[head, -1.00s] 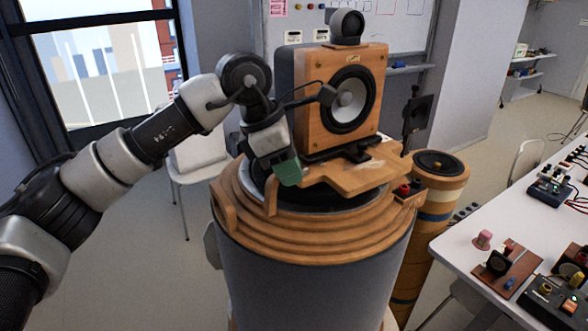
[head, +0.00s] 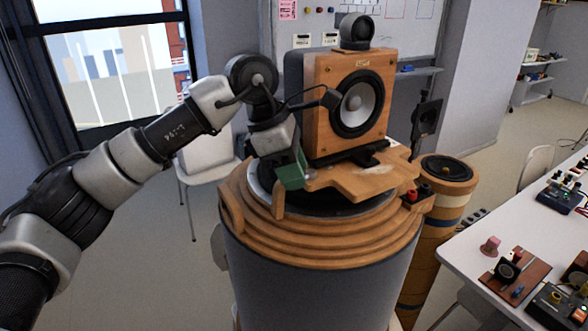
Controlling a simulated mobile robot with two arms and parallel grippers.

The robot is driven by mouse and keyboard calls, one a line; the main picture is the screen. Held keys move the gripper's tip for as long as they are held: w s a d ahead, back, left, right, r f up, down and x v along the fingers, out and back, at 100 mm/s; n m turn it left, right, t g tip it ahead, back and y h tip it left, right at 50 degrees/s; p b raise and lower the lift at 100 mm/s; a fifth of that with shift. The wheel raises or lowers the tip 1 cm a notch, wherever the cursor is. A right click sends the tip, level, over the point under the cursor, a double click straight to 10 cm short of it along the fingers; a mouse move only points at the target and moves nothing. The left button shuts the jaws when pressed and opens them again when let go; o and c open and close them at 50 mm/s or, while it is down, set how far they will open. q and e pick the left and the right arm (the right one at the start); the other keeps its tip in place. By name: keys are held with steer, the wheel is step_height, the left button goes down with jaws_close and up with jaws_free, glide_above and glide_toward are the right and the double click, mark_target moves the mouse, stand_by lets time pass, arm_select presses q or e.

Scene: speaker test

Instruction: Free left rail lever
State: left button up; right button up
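My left gripper (head: 296,182) is at the left edge of the board, pointing down. A green part (head: 292,172) shows at its fingertips, and I cannot tell whether it belongs to the gripper. A small upright wooden piece (head: 278,200) stands just below it. I cannot make out which part is the left rail lever. The gap between the fingers is hidden. My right gripper is not in view.
A small round device (head: 355,28) sits on top of the speaker box. A dark panel on a stalk (head: 427,118) and a wooden column (head: 445,185) stand to the right. A white table (head: 480,235) with electronics is at the far right. A white chair (head: 205,155) is behind my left arm.

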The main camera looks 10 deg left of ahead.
arm_select(q)
steer(key=shift+o, duration=0.3)
steer(key=shift+a+r, duration=0.15)
steer(key=shift+r, duration=0.15)
steer(key=b+v, duration=0.1)
steer(key=v, duration=0.9)
